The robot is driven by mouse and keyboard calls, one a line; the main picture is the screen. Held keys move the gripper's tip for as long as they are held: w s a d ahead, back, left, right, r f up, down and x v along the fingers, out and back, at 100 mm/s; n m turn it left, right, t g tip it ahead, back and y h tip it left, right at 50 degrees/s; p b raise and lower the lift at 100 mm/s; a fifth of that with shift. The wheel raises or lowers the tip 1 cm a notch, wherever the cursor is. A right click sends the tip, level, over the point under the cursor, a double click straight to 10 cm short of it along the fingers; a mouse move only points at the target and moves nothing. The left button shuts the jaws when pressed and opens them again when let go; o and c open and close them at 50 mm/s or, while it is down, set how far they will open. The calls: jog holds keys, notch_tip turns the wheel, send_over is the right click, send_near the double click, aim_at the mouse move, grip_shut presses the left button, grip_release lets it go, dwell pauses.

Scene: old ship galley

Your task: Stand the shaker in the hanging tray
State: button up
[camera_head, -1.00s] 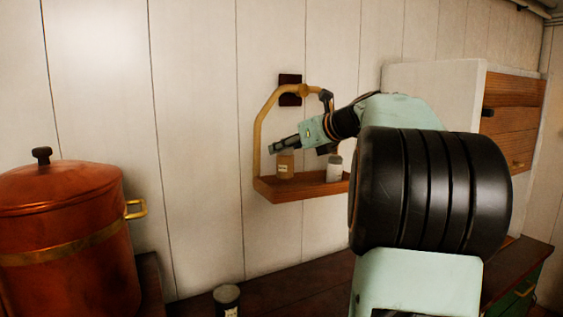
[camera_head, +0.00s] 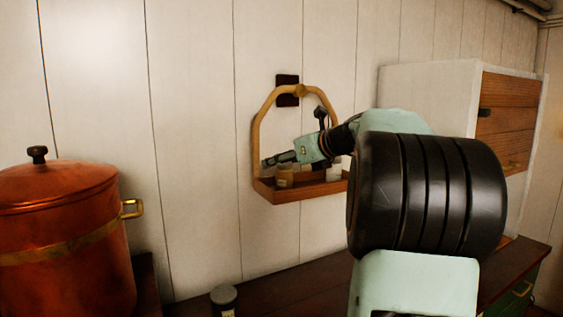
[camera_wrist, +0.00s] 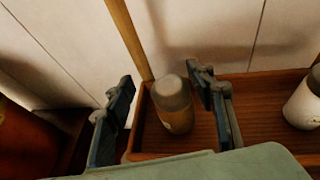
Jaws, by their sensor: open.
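The shaker, tan with a grey cap (camera_head: 285,178), stands at the left end of the hanging tray (camera_head: 312,190), and it looks upright. The wrist view shows the shaker (camera_wrist: 172,108) on the tray floor (camera_wrist: 262,95), near its left corner. My gripper (camera_head: 276,159) reaches in from the right at the shaker's cap. In the wrist view my gripper (camera_wrist: 161,76) is open, with one finger on each side of the shaker. The right finger is close to the cap; contact cannot be told. The shaker's upper part is partly hidden in the head view.
A white container (camera_head: 334,172) stands farther right in the tray, partly behind my arm. The tray's curved yellow frame (camera_head: 258,125) rises around my gripper. A copper pot (camera_head: 65,235) stands left.

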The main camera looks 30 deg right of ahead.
jog(key=shift+r, duration=0.15)
jog(key=v, duration=1.2)
jog(key=shift+s+d, duration=0.1)
